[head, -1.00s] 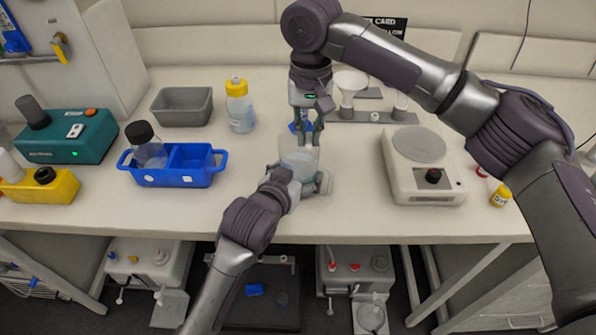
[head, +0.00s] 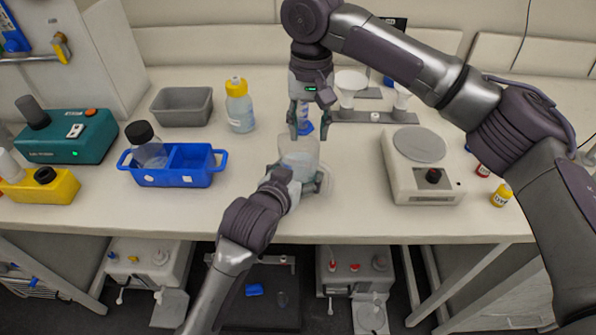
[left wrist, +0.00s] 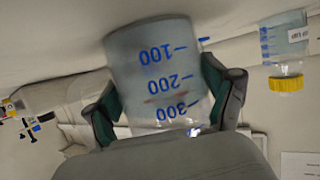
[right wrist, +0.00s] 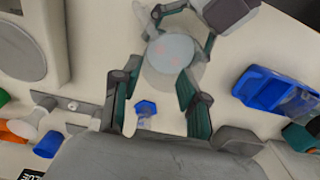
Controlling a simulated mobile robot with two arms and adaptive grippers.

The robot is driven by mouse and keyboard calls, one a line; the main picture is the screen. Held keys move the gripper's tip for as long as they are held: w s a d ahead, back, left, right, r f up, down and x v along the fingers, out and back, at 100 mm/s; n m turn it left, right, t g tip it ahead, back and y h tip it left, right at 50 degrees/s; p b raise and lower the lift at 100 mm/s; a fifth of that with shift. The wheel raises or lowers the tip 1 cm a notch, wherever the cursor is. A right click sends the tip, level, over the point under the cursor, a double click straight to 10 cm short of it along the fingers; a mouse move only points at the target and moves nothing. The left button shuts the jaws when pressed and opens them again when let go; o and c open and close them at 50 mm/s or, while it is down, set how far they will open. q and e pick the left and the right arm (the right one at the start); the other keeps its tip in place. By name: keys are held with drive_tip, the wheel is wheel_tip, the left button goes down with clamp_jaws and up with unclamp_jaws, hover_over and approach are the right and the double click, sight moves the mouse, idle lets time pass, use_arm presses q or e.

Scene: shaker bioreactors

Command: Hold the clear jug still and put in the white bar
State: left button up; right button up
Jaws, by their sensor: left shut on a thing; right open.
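The clear jug (head: 299,150), with blue marks and liquid in it, stands upright on the bench. My left gripper (head: 308,178) is shut around its sides. In the left wrist view the jug (left wrist: 160,70) sits between both fingers. The right wrist view looks down on its pale round liquid surface (right wrist: 172,50), with faint pinkish marks. My right gripper (head: 308,132) is open above and just behind the jug, with nothing seen held between its fingers. I cannot make out the white bar for certain in any view.
A blue-capped item (right wrist: 145,107) stands behind the jug. A blue two-part tray (head: 190,180) holding a dark-capped bottle (head: 147,145) is left, near a yellow-capped bottle (head: 239,105). A white plate device (head: 420,165) is right. The bench is clear between jug and device.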

wheel_tip(320, 180, up, 10)
drive_tip(key=shift+r, duration=0.2)
idle(0.7)
use_arm(q)
drive_tip(key=o, duration=1.5)
